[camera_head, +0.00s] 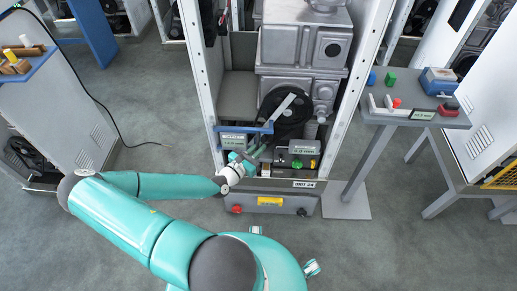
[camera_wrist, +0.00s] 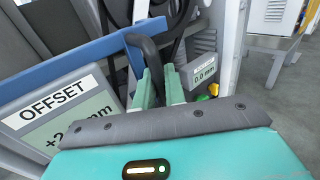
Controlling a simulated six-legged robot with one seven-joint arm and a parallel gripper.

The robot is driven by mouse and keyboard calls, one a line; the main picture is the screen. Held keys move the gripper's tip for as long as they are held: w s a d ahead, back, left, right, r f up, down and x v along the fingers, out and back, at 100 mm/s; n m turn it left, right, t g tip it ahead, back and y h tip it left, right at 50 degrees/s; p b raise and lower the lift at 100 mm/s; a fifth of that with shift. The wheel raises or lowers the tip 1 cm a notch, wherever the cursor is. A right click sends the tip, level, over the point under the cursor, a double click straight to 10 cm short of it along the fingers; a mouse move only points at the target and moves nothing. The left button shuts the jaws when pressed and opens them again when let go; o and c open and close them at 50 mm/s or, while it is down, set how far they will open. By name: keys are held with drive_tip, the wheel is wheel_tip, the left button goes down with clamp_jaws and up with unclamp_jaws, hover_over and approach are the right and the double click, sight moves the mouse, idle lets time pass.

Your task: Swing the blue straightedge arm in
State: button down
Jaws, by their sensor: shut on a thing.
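The blue straightedge arm (camera_head: 240,129) lies across the front of the tall frame marked UNIT 24, left of the black wheel. In the wrist view its blue bar (camera_wrist: 85,56) runs from the left edge up toward the top middle. A dark bent handle (camera_wrist: 143,44) stands at the bar's right part and drops between my fingers. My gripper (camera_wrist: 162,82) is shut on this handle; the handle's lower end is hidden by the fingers. In the head view my gripper (camera_head: 249,156) is low in the frame, just below the bar.
An OFFSET display (camera_wrist: 62,115) sits under the bar, its reading partly hidden. A second display (camera_wrist: 203,73) reads 0.0 mm. The black wheel (camera_head: 286,113) with a pale lever is behind. Frame posts (camera_head: 199,75) stand either side. A side table (camera_head: 408,112) holds small items at right.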

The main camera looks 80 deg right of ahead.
drive_tip(key=shift+s+r, duration=0.1)
drive_tip(key=shift+s, duration=0.15)
drive_tip(key=c, duration=1.6)
unclamp_jaws()
drive_tip(key=shift+d, duration=0.1)
drive_tip(key=shift+c, duration=0.2)
drive_tip(key=shift+o, duration=0.4)
drive_tip(key=shift+w, duration=0.15)
drive_tip(key=v, duration=1.4)
